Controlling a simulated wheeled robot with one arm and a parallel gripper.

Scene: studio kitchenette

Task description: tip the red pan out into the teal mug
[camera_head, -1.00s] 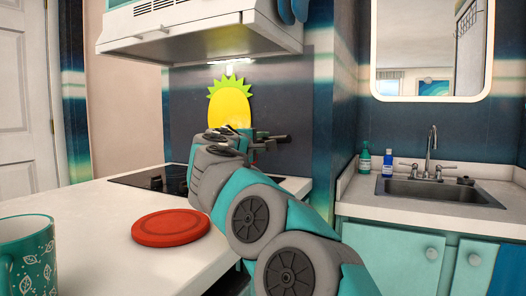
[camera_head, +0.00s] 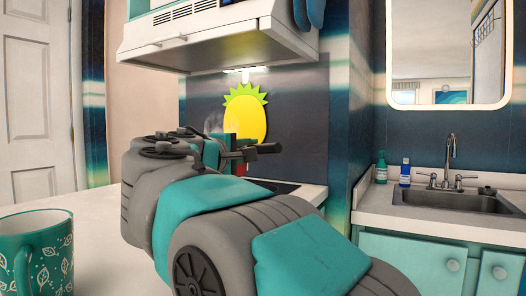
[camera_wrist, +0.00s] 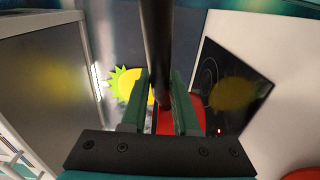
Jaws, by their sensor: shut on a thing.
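My gripper (camera_head: 238,152) is over the far counter near the stove, well apart from the mug. In the wrist view my gripper (camera_wrist: 161,78) is shut on the long black handle (camera_wrist: 157,35) of the red pan. A red part of the pan (camera_wrist: 165,122) shows between and behind the fingers; most of it and its contents are hidden.
A black cooktop (camera_wrist: 225,88) lies below a range hood (camera_head: 215,35). A yellow pineapple board (camera_head: 245,115) is on the back wall. A flat red disc (camera_wrist: 302,173) lies on the counter (camera_head: 95,215). A sink (camera_head: 455,202) with bottles is at right.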

